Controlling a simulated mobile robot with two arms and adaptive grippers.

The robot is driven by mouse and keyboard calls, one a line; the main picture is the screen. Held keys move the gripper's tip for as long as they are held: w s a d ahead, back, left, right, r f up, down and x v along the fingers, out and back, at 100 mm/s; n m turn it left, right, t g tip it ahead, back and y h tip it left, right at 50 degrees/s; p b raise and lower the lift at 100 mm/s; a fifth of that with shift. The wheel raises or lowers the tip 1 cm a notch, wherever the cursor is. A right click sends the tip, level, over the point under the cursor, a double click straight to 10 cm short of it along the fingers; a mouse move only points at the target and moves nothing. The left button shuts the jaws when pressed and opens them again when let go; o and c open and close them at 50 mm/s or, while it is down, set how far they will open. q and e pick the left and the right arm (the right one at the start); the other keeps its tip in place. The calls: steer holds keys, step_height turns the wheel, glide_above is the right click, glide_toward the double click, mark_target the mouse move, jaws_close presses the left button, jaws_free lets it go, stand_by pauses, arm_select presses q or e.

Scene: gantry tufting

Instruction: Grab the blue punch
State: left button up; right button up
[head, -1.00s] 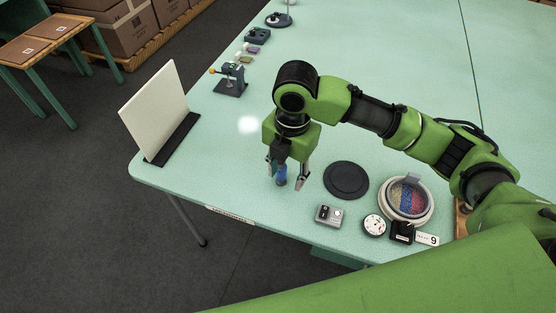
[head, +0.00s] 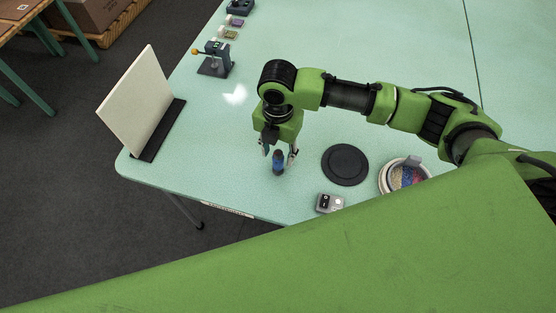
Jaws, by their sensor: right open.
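The blue punch (head: 278,161) stands upright on the pale green table, dark at the top and blue lower down. My right gripper (head: 279,155) is open, pointing down, with one finger on each side of the punch. A gap shows between the punch and the right finger; whether the left finger touches it I cannot tell. My left gripper is not in view.
A black round disc (head: 345,164), a grey switch box (head: 329,203) and a round bowl with coloured contents (head: 404,177) lie to the right. A white panel (head: 143,101) stands at the left. A small press (head: 214,60) is further back. The table (head: 400,50) is clear behind my arm.

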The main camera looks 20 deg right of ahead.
mark_target(278, 169)
step_height(278, 169, down, 2)
steer(key=shift+d+f+p, duration=0.1)
steer(key=shift+p, duration=0.5)
step_height(278, 169, down, 2)
steer(key=shift+w+f, duration=0.1)
steer(key=shift+f, duration=0.2)
jaws_close()
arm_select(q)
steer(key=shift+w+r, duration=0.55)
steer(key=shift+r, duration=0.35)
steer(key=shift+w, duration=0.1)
